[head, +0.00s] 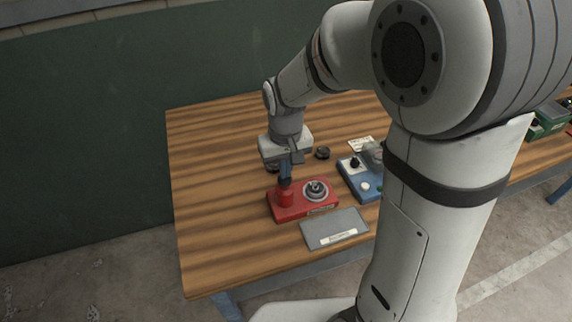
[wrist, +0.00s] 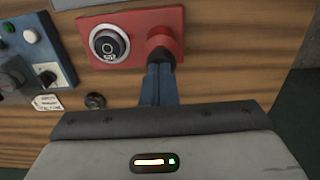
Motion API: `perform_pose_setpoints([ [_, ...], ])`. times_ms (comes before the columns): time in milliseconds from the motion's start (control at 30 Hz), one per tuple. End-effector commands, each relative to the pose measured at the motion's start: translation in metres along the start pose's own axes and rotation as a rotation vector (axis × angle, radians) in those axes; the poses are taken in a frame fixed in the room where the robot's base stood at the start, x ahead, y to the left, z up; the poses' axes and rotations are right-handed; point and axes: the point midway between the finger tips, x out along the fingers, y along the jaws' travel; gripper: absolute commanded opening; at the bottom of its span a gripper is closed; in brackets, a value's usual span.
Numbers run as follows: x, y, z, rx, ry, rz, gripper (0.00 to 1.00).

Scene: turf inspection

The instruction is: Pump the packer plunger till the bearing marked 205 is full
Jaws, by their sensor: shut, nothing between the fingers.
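The red packer (head: 322,207) sits near the front of the wooden table; it also shows at the top of the wrist view (wrist: 135,20). A round bearing (head: 316,190) with a grey ring and dark centre sits on it. In the wrist view the bearing (wrist: 109,46) has small pale marks, too blurred to read. Beside it stands the red plunger (head: 285,197) with a dark top, seen also in the wrist view (wrist: 160,38). My gripper (head: 285,180) is shut and empty, pointing down with its fingertips at the plunger's top. I cannot tell whether they touch.
A blue box with knobs (head: 352,176) stands right of the packer. A grey labelled plate (head: 335,224) lies in front. A small dark round part (head: 322,153) and a white card (head: 361,143) lie behind. Green boxes (head: 548,118) are far right. The table's left side is clear.

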Motion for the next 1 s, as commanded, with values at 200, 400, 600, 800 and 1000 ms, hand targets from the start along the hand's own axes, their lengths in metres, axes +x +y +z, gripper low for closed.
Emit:
perform_pose_setpoints([
  [200, 0.005, 0.000, 0.004, 0.000, -0.015, 0.000, 0.00],
  [400, -0.014, 0.000, 0.004, 0.000, -0.012, 0.000, 0.00],
  [600, -0.052, 0.000, 0.001, 0.001, 0.002, 0.000, 0.00],
  [800, -0.098, 0.000, 0.001, 0.000, 0.004, 0.000, 0.00],
  [1000, -0.129, 0.000, 0.001, 0.000, 0.001, 0.000, 0.00],
])
